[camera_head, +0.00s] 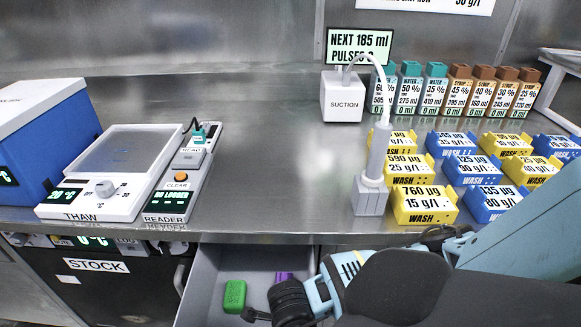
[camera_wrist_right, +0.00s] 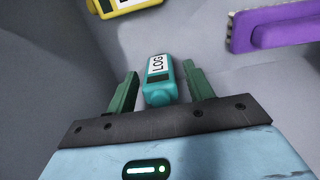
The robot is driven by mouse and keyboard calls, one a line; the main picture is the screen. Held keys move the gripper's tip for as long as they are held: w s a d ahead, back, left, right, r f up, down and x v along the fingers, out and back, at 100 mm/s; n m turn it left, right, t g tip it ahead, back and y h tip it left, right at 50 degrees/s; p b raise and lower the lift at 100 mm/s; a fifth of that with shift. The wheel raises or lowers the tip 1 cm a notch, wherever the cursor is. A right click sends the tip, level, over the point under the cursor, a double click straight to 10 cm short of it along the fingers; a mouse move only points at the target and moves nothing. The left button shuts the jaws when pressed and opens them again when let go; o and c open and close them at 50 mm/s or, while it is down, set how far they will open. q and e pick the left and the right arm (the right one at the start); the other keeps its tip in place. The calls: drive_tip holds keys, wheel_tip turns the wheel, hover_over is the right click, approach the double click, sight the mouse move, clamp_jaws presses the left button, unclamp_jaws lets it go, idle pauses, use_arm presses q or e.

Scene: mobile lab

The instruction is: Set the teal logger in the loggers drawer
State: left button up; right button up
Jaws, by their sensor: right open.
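The teal logger (camera_wrist_right: 160,84), with a white "LOG" label, lies between the fingers of my right gripper (camera_wrist_right: 160,72) in the right wrist view. The gripper is open, with a visible gap between the logger and each finger. A grey surface lies below it. In the head view my right arm reaches down over the open grey drawer (camera_head: 208,265) below the bench front, and the teal logger is hidden there. My left gripper is not in view.
A green block (camera_head: 235,296) and a partly hidden purple piece (camera_head: 284,275) are in the drawer. The wrist view shows a purple block (camera_wrist_right: 275,25) and a yellow one (camera_wrist_right: 122,4) nearby. The reader (camera_head: 180,185) displays "NO LOGGER". Yellow and blue wash blocks (camera_head: 424,207) stand on the bench's right.

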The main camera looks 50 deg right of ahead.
wheel_tip(320, 180, up, 10)
drive_tip(key=shift+f+p, duration=0.1)
drive_tip(key=shift+p, duration=0.45)
